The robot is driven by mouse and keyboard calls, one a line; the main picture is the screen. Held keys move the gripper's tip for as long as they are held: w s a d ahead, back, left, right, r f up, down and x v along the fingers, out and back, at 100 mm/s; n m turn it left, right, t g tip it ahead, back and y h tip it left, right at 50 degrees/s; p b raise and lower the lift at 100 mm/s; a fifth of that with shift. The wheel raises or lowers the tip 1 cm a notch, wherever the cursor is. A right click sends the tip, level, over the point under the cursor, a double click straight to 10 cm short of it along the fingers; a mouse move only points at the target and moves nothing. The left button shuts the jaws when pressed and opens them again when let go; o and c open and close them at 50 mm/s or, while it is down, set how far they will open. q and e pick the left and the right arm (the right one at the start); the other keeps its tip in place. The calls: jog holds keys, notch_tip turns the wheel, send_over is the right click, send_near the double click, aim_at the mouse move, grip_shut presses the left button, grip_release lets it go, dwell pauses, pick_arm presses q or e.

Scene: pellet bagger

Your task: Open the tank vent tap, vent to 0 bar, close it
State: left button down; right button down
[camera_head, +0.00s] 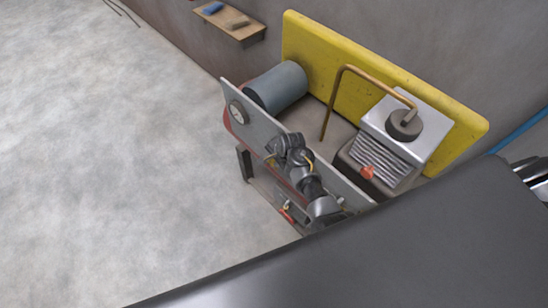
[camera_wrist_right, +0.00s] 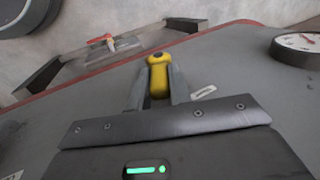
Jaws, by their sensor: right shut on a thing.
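A yellow tap handle (camera_wrist_right: 158,70) stands out from the grey panel in the right wrist view. My right gripper (camera_wrist_right: 158,88) is shut on it, with one finger on each side. In the head view the right gripper (camera_head: 279,150) is at the front panel (camera_head: 261,127) of the machine and largely hides the handle. A round white-faced gauge (camera_head: 237,112) sits at the panel's left end. It also shows at the right of the right wrist view (camera_wrist_right: 301,42), but its reading is too small to tell. My left gripper is out of view.
A red-handled valve (camera_head: 287,214) is low under the panel. Behind the panel are a grey-blue cylinder (camera_head: 277,87), a bent copper pipe (camera_head: 334,95), a finned pump block (camera_head: 384,160) and a yellow backboard (camera_head: 342,63). The floor (camera_head: 110,150) at left is clear.

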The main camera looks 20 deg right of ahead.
jog(key=c, duration=1.3)
grip_release()
jog(key=shift+r, duration=0.1)
jog(key=b+v, duration=0.1)
jog(key=v, duration=0.9)
jog(key=shift+r+b, duration=0.3)
